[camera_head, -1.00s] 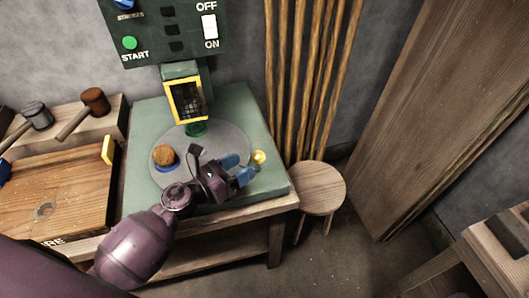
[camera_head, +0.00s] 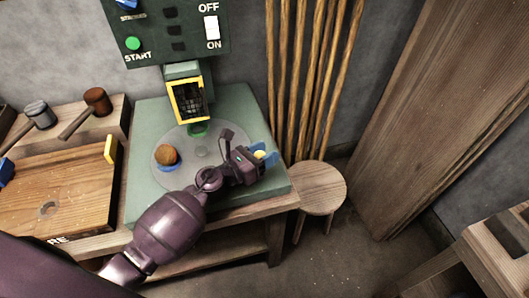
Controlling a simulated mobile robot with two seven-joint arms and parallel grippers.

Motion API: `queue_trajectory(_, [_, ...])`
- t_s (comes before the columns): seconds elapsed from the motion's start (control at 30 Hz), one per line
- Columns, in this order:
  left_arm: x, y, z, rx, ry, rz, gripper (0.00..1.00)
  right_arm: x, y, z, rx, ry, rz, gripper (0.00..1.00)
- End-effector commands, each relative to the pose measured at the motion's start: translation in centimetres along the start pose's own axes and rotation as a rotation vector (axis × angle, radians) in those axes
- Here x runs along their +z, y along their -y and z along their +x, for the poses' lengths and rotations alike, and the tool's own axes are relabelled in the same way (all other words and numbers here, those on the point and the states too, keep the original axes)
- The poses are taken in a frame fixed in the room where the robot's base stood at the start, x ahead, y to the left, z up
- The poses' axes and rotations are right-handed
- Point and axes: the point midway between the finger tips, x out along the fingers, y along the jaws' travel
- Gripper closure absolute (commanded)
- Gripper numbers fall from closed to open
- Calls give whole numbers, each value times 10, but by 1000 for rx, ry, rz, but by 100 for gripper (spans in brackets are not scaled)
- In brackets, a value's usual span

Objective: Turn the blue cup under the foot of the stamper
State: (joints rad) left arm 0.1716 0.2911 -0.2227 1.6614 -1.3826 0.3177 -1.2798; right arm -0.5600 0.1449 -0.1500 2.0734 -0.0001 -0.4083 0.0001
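The blue cup (camera_head: 169,168) stands on the left part of a round grey disc (camera_head: 196,176), with a brown lump (camera_head: 166,154) filling its top. The stamper's green foot (camera_head: 198,129) is at the back edge of the disc, behind and right of the cup. A yellow knob (camera_head: 260,154) is at the disc's right side. My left gripper (camera_head: 264,154) reaches over the disc from the front. Its blue fingers are apart, one on each side of the knob; whether they touch it is unclear. My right gripper is not in view.
The green panel (camera_head: 172,45) with START and OFF/ON controls stands behind. A wooden tray (camera_head: 60,195) and mallets (camera_head: 97,100) lie at the left. A stool (camera_head: 316,187) stands right of the table, and poles (camera_head: 308,75) lean on the wall.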

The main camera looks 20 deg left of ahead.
Motion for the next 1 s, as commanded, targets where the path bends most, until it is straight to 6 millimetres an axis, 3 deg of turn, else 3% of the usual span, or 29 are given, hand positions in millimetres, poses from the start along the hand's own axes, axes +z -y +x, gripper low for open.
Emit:
queue_trajectory(0.03, [0,0,0,0,0,0,57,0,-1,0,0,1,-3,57])
queue_trajectory(0.3, [0,0,0,0,0,0,99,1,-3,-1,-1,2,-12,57])
queue_trajectory(0.67, [-2,2,-5,-25,-7,0,100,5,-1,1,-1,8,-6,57])
queue_trajectory(1.0, [-7,14,-29,-146,-34,-1,100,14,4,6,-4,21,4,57])
